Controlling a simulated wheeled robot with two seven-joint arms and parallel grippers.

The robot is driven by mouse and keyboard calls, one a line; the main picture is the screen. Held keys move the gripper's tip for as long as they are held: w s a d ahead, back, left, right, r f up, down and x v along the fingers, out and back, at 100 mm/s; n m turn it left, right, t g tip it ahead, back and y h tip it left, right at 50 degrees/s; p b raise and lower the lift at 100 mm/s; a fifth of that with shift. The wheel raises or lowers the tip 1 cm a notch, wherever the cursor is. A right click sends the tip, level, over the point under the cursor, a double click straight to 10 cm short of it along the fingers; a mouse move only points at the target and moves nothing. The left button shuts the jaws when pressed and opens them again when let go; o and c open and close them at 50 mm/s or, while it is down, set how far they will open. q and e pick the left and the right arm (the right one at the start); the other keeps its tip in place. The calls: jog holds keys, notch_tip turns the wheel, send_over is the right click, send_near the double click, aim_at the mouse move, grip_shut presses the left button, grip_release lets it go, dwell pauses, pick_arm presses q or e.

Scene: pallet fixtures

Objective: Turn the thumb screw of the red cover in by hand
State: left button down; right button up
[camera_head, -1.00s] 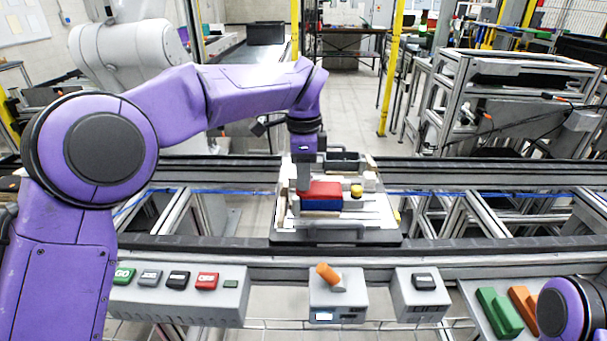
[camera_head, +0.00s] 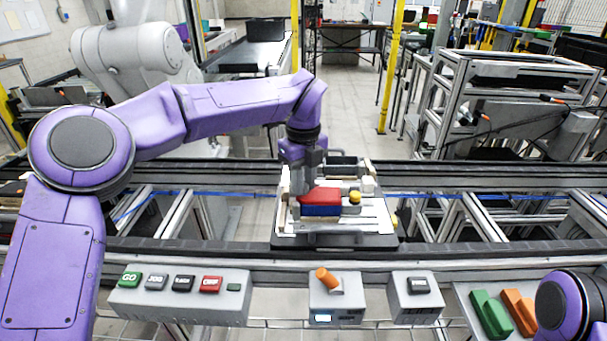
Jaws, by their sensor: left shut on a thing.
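The red cover (camera_head: 321,194) lies on a blue block (camera_head: 322,210) on the pallet (camera_head: 355,240) at the middle of the conveyor. My left gripper (camera_head: 301,190) points down at the left end of the red cover. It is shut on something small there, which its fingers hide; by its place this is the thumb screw. How far the screw is in cannot be seen. My right gripper is out of view; only a purple part of my right arm shows at the lower right.
A yellow knob (camera_head: 355,197) stands just right of the red cover. Dark conveyor rails run behind and in front of the pallet. Nearer me are a button box (camera_head: 180,291), an orange-handled switch box (camera_head: 336,298), and a tray with green (camera_head: 491,312) and orange pieces (camera_head: 519,310).

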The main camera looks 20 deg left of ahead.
pick_arm(q)
jog(key=m+p, duration=0.4)
jog(key=m, duration=0.1)
jog(key=shift+r+m, duration=0.2)
jog(key=shift+m, duration=0.1)
jog(key=m+p, duration=0.5)
jog(key=m, duration=0.1)
jog(key=m+p, duration=0.4)
jog(key=m, duration=0.1)
jog(key=shift+m, duration=0.4)
jog(key=m+p, duration=0.3)
jog(key=shift+f+m, duration=0.1)
jog(key=shift+m, duration=0.8)
jog(key=shift+f+p, duration=0.1)
jog(key=shift+p, duration=0.25)
jog(key=c, duration=0.9)
grip_release()
